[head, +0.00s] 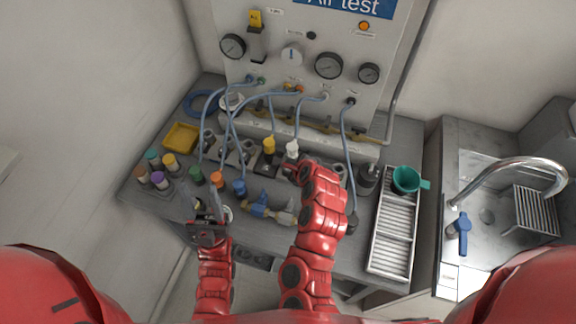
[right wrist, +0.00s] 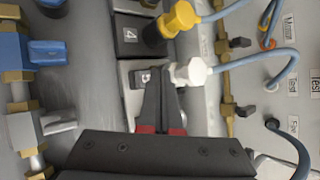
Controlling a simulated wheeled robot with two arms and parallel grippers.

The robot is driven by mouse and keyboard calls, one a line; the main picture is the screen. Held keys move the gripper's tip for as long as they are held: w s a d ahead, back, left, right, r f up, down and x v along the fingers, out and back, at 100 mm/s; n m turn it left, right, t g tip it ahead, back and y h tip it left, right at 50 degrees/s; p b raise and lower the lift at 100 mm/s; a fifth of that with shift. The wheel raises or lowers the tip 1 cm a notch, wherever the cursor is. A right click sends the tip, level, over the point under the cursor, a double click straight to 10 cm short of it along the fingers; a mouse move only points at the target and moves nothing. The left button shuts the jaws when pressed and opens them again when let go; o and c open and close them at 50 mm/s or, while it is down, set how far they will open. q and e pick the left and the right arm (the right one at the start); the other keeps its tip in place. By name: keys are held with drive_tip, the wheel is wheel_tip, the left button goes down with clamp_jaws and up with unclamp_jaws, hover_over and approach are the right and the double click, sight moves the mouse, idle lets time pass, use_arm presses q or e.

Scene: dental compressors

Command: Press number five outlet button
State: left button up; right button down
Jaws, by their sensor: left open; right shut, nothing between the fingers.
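The outlet blocks sit in a row at the foot of the test panel. In the right wrist view, the block with the partly covered label that looks like a 5 (right wrist: 140,77) is beside the white connector (right wrist: 190,72). The white connector also shows in the head view (head: 292,148). My right gripper (right wrist: 160,72) is shut and empty, its fingertips at that block, partly covering it; contact cannot be told. In the head view its fingers are mostly hidden by my arm. My left gripper (head: 207,208) is open and empty over the front left of the bench.
The block labelled 4 (right wrist: 130,35) with a yellow connector (right wrist: 178,18) is beside the pressed-close area. Blue hoses (head: 232,125) run up to the gauge panel (head: 300,45). A blue-handled brass valve (head: 265,209) lies in front. A tray (head: 393,235) and sink (head: 490,215) are at right.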

drive_tip(key=shift+r, duration=0.1)
wheel_tip(320, 180, up, 5)
drive_tip(key=p, duration=0.4)
idle(0.4)
idle(0.6)
